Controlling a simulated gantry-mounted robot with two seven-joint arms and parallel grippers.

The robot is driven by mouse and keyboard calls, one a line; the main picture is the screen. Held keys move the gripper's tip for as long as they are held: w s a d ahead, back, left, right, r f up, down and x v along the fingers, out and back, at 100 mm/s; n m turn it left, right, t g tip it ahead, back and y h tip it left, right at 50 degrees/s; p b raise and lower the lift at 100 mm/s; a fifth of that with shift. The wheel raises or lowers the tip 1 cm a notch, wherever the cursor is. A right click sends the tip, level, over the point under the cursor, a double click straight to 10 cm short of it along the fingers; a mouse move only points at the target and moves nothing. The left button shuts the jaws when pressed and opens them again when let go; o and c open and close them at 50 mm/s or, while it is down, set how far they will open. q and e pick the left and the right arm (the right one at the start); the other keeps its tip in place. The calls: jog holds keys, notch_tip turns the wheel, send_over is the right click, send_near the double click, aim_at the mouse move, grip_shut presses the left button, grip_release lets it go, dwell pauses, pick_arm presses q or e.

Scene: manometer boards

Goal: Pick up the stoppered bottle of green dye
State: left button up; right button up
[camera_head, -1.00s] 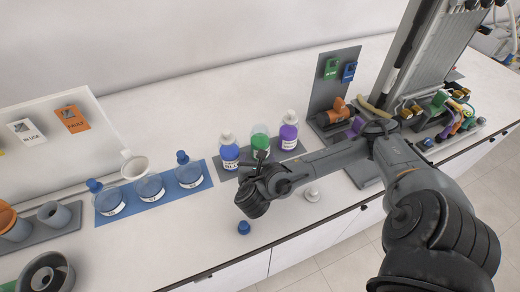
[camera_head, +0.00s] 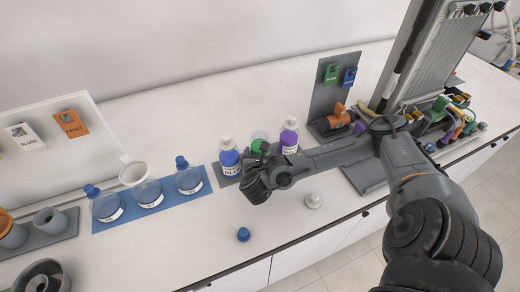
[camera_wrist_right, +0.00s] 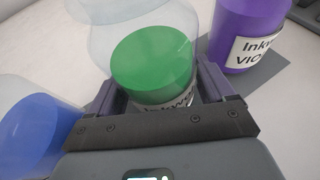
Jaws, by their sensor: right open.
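The bottle of green dye (camera_head: 258,145) stands in the middle of the row on the grey mat, between the blue bottle (camera_head: 228,158) and the violet bottle (camera_head: 289,136). It is clear, with green liquid and a partly hidden label; I cannot make out a stopper on it. My right gripper (camera_head: 258,162) is at its front and hides its lower part. In the right wrist view, the open fingers (camera_wrist_right: 158,92) stand on either side of the green bottle (camera_wrist_right: 152,62); I cannot tell whether they touch it. My left gripper is not in view.
The blue bottle (camera_wrist_right: 35,135) and violet bottle (camera_wrist_right: 250,35) stand close on each side. A white stopper (camera_head: 313,200) and a blue stopper (camera_head: 243,234) lie on the front bench.

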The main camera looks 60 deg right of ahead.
jog(key=c, duration=0.8)
jog(key=shift+c, duration=0.6)
